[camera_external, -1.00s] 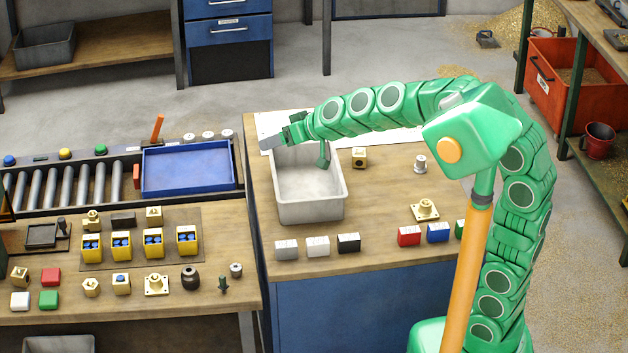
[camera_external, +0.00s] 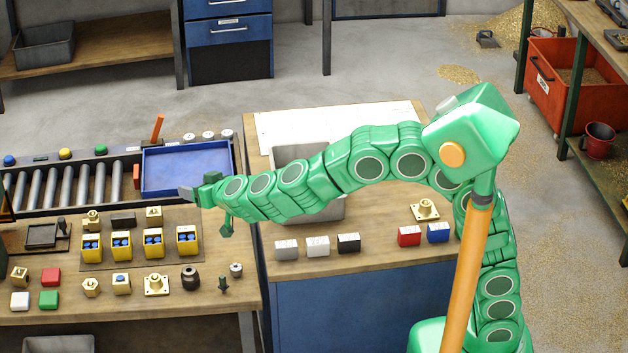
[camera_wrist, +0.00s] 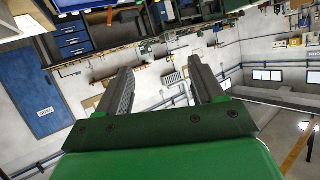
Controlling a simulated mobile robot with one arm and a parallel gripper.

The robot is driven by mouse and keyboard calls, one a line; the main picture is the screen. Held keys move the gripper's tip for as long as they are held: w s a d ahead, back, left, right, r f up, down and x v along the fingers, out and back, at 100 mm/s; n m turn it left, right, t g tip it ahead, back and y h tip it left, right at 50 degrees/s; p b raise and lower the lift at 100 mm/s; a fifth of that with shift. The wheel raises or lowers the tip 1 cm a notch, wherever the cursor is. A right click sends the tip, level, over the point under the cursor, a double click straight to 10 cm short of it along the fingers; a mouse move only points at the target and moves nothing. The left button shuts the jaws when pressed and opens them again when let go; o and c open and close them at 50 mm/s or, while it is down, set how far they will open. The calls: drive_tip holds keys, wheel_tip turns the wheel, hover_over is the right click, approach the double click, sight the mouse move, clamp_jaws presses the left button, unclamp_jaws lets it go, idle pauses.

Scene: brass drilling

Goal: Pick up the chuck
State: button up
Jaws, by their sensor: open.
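The chuck looks to be the dark, rounded cylinder (camera_external: 190,278) standing upright near the front right of the left bench. My gripper (camera_external: 187,194) is above the left bench, near the front right corner of the blue tray, farther back than the chuck and apart from it. In the wrist view my gripper (camera_wrist: 158,68) has its two grey fingers spread with nothing between them. The chuck cannot be made out in the wrist view.
The blue tray (camera_external: 188,170) lies farther back. My arm covers much of the pale bin (camera_external: 330,208).

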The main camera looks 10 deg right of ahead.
drive_tip(key=s+a+f+h, duration=0.1)
drive_tip(key=s+f+h, duration=0.1)
drive_tip(key=s+f, duration=0.25)
approach(194, 280)
drive_tip(key=shift+t, duration=0.5)
drive_tip(key=shift+s+f+x, duration=0.1)
drive_tip(key=shift+f+x, duration=0.05)
drive_tip(key=shift+x, duration=1.75)
drive_tip(key=shift+s+f+x, duration=0.1)
drive_tip(key=shift+x, duration=1.8)
drive_tip(key=x, duration=0.3)
drive_tip(key=shift+w+a+f, duration=0.1)
drive_tip(key=shift+w+f, duration=0.1)
drive_tip(key=shift+f, duration=0.15)
drive_tip(key=shift+w+a+f, duration=0.15)
drive_tip(key=shift+w+a, duration=0.2)
drive_tip(key=shift+w, duration=0.15)
drive_tip(key=c, duration=1.2)
